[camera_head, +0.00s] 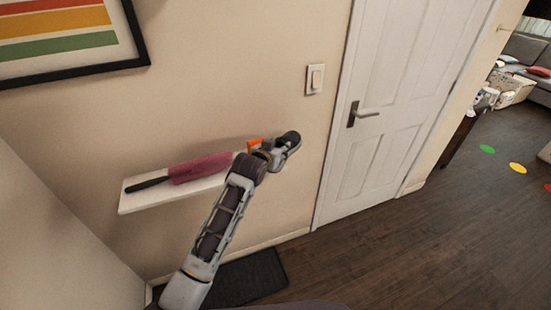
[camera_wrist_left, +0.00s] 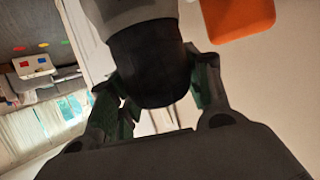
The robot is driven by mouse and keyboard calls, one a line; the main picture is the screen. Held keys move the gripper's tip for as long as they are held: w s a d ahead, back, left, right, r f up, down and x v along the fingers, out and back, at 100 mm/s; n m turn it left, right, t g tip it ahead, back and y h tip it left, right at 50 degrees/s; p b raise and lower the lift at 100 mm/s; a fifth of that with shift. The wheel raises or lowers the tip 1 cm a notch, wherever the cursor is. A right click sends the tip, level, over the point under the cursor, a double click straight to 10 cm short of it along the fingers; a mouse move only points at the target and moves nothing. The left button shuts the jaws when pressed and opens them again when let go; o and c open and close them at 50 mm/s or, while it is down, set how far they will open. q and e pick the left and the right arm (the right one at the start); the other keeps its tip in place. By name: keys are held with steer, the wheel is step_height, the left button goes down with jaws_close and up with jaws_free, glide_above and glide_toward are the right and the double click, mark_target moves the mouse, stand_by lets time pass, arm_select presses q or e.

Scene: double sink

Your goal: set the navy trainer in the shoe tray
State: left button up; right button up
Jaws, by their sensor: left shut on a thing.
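The navy trainer (camera_head: 291,142) looks dark with a pale edge and is held up near the right end of the wall shelf. My left gripper (camera_head: 274,151) is shut on it; the fingers are small and partly hidden by the wrist in the head view. In the left wrist view the trainer's dark rounded end (camera_wrist_left: 150,62) sits between the two fingers of my left gripper (camera_wrist_left: 155,95). A dark, flat rectangular tray or mat (camera_head: 255,276) lies on the floor below the shelf, partly behind my arm; I cannot tell if it is the shoe tray. My right gripper is out of view.
A white wall shelf (camera_head: 135,202) carries a folded maroon umbrella (camera_head: 200,168). An orange object (camera_head: 254,144) is at its right end, close to my gripper; it also shows in the left wrist view (camera_wrist_left: 238,15). A white door (camera_head: 395,130) stands right. Open wooden floor (camera_head: 400,250) lies front right.

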arm_select(q)
steer(key=shift+f, duration=0.5)
steer(key=shift+f, duration=1.9)
steer(key=o, duration=1.2)
steer(key=shift+f, duration=0.15)
steer(key=shift+s, duration=0.15)
steer(key=shift+v, duration=5.95)
